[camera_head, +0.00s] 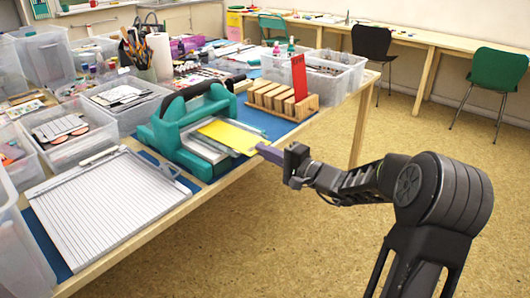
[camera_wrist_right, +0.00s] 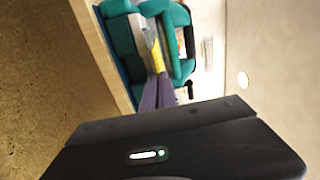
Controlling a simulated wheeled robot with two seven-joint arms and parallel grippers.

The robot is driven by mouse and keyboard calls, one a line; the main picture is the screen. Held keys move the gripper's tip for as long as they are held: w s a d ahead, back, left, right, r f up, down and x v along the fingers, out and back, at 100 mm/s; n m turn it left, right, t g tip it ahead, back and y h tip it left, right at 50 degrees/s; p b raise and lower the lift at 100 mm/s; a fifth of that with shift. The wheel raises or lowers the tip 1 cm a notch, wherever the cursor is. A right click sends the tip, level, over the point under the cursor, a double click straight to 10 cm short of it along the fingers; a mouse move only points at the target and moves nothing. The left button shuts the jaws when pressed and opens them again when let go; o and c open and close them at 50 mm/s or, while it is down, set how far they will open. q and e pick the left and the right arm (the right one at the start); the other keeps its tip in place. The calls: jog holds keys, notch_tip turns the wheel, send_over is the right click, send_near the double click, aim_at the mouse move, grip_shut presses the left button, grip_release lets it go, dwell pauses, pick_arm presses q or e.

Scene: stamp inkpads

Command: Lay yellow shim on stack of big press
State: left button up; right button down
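The big press (camera_head: 186,128) is teal with a dark roller handle and stands near the table's front edge. The yellow shim (camera_head: 231,136) is a flat sheet reaching into the press from its right side, over the pale bed; its far end is hidden by the press. My right gripper (camera_head: 264,150) has purple fingers closed on the shim's near edge. In the right wrist view the fingers (camera_wrist_right: 158,92) are close together, with the yellow shim (camera_wrist_right: 154,52) running from their tips into the press (camera_wrist_right: 124,38). Whether the shim touches the stack is unclear. My left gripper is out of view.
A ridged white board (camera_head: 105,205) lies left of the press. A wooden rack of blocks (camera_head: 282,102) with a red card (camera_head: 299,76) stands right of it. Clear bins (camera_head: 125,100) crowd the table behind. The floor before the table is clear.

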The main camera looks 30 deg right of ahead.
dwell(0.3)
jog(key=c, duration=1.6)
grip_release()
jog(key=b+v, duration=0.1)
jog(key=v, duration=0.4)
jog(key=shift+s, duration=0.1)
jog(key=v, duration=0.7)
jog(key=shift+s, duration=0.3)
jog(key=shift+d, duration=0.2)
